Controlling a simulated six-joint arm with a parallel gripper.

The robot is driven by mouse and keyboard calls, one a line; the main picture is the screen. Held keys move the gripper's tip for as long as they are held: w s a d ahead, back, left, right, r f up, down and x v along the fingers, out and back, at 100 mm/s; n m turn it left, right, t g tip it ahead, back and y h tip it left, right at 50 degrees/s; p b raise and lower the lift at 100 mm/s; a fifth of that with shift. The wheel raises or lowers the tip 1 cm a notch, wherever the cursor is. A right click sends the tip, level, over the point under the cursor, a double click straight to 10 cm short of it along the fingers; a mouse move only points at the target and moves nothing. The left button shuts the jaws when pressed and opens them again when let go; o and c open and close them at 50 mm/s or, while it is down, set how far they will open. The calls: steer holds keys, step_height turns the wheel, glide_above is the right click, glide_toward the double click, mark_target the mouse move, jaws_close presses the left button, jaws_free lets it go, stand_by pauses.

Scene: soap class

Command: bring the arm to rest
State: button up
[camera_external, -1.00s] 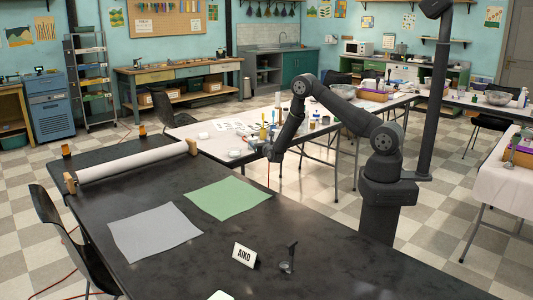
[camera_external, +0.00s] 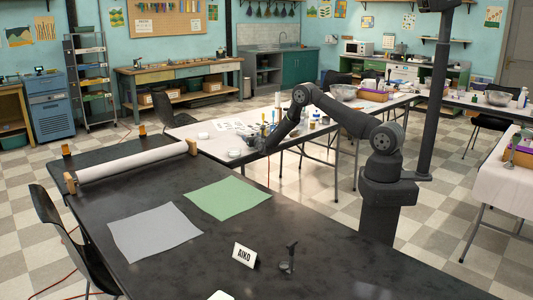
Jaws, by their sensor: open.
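My gripper (camera_external: 252,139) is at the end of my dark grey arm, raised beyond the far right edge of the black table (camera_external: 330,262). It is small and dark against the white table behind, and its fingers are hard to make out. It appears open, with nothing seen in it. My arm is bent, with its elbow up and its forearm sloping down to the left.
A green sheet (camera_external: 228,198) and a grey sheet (camera_external: 155,232) lie flat on the black table. A white paper roll (camera_external: 130,162) lies at its far end. A name card (camera_external: 244,256) and a small dark stand (camera_external: 288,260) are near the front. A cluttered white table (camera_external: 212,147) stands behind.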

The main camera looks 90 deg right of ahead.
steer(key=shift+w+d+r, duration=0.1)
steer(key=shift+w+d, duration=0.05)
steer(key=shift+d, duration=0.2)
steer(key=shift+r, duration=1.2)
